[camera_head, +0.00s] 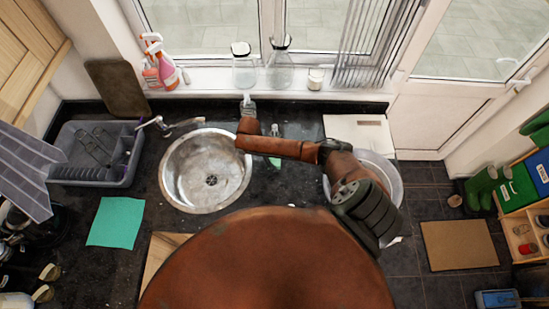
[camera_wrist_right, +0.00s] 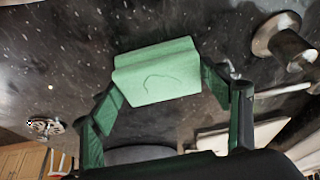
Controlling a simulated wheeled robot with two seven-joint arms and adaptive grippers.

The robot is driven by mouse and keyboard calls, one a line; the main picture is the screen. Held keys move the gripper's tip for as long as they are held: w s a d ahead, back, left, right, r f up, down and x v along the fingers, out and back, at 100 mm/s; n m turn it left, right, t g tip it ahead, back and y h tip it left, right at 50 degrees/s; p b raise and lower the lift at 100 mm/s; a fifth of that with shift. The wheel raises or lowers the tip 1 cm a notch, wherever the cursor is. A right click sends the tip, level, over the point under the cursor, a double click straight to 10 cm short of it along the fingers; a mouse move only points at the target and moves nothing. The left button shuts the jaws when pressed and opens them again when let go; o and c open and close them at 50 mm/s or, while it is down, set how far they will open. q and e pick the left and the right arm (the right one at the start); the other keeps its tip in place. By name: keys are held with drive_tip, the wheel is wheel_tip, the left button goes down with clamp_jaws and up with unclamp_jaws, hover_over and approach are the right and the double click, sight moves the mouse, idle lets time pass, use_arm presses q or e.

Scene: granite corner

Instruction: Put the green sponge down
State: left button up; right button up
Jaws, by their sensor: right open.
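The green sponge (camera_wrist_right: 157,72) is a pale green block with a faint curved mark, seen in the right wrist view over dark speckled granite. My right gripper (camera_wrist_right: 161,90) is open, with one green finger on each side of the sponge. The sponge's lower corners are close to the fingers; I cannot tell if they touch or if it rests on the counter. In the head view my brown right arm reaches over the counter beside the sink and hides most of the gripper. A small green patch (camera_head: 275,162) shows below the arm; I cannot tell what it is. My left gripper is not in view.
The round metal sink (camera_head: 178,180) lies left of my arm. A teal cloth (camera_head: 115,222) and a grey dish rack (camera_head: 122,172) are farther left. A pale board (camera_head: 345,125) and a metal bowl (camera_head: 393,180) are to the right. Bottles (camera_head: 280,72) line the windowsill.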

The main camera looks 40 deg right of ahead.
drive_tip(key=v, duration=1.2)
drive_tip(key=shift+r, duration=0.2)
drive_tip(key=shift+d, duration=0.1)
